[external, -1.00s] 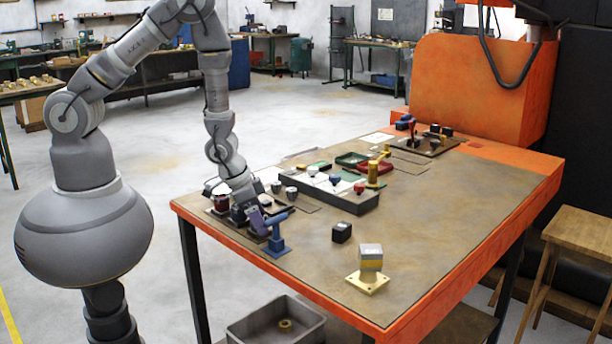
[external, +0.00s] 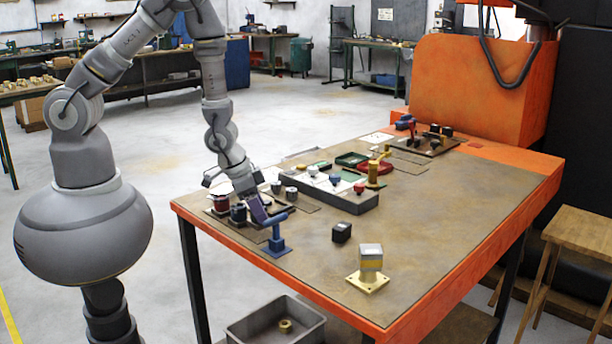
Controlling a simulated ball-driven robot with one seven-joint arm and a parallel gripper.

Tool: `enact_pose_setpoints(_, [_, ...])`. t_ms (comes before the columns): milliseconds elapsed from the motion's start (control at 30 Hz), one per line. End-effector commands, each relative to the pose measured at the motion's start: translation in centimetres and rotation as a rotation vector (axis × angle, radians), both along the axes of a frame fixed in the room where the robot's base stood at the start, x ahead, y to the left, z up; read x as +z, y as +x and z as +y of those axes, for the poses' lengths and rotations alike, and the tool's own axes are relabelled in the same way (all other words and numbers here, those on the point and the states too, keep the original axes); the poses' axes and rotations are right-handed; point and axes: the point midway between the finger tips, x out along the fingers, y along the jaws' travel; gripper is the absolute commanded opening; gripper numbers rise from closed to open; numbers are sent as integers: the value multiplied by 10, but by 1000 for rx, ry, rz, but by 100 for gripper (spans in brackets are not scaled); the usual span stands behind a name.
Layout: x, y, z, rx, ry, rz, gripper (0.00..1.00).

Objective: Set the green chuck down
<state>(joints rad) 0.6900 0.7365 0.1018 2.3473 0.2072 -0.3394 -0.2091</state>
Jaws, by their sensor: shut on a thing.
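My gripper (external: 256,207) is at the near left of the bench, above the dark rack plate and behind the blue stand (external: 277,238). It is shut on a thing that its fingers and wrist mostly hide. No green chuck shows clearly outside the gripper. A dark red chuck (external: 221,204) and a dark blue chuck (external: 238,214) stand just left of the fingers. Whether the held thing touches the plate cannot be told.
A grey block (external: 340,200) with several small knobbed pieces lies right of my gripper. A black cube (external: 342,232) and a brass-based post (external: 369,265) stand nearer the front. Red and green trays (external: 351,159) lie further back.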

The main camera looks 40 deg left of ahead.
Motion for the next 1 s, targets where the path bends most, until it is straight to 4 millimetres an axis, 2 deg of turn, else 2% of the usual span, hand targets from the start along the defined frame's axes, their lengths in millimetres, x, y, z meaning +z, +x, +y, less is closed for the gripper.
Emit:
enact_pose_setpoints(33, [16, 2, -1, 2, -4, -4, 0])
enact_pose_setpoints(100, [32, 2, 0, 3, -4, -6, 0])
enact_pose_setpoints(300, [66, 1, 0, 2, -3, -3, 0])
enact_pose_setpoints(467, [75, 1, 0, 1, -1, -2, 0])
enact_pose_setpoints(567, [74, 2, -1, 1, -1, -2, 0])
enact_pose_setpoints(667, [70, 11, -8, -2, 1, -5, 0])
enact_pose_setpoints(767, [62, 33, -26, -8, 5, -11, 0])
enact_pose_setpoints(867, [52, 69, -54, -15, 13, -20, 0])
enact_pose_setpoints(1000, [42, 128, -107, -23, 23, -28, 0])
